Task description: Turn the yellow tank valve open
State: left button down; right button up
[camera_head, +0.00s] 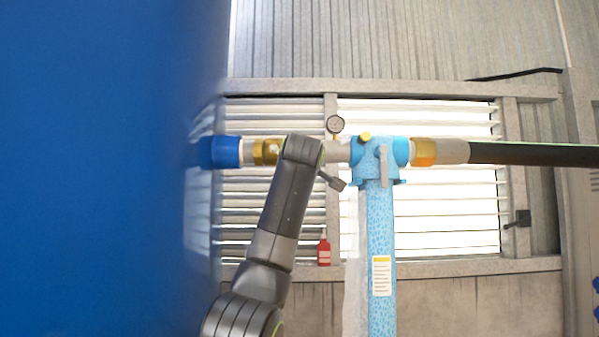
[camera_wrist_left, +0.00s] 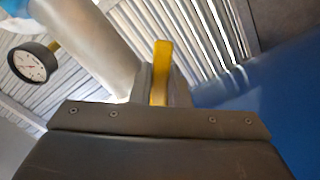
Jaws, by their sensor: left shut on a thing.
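The yellow valve handle (camera_wrist_left: 161,72) stands upright between the fingers of my left gripper (camera_wrist_left: 161,90) in the left wrist view. The gripper is shut on it. In the head view my left arm reaches up to the pipe between the blue tank (camera_head: 100,170) and the light blue filter housing (camera_head: 375,155). The wrist hides the handle and fingertips there. A brass fitting (camera_head: 266,152) shows just left of the wrist. The tank also fills the right side of the left wrist view (camera_wrist_left: 270,90). My right gripper is in neither view.
A round pressure gauge (camera_head: 335,124) stands on the pipe just right of my wrist, and it also shows in the left wrist view (camera_wrist_left: 32,63). A black hose (camera_head: 530,154) runs off right. A small red bottle (camera_head: 324,252) is lower down, near the window.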

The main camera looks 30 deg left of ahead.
pick_arm(q)
jog(key=shift+r, duration=0.25)
jog(key=c, duration=1.4)
grip_release()
jog(key=shift+d, duration=0.15)
jog(key=shift+f, duration=0.2)
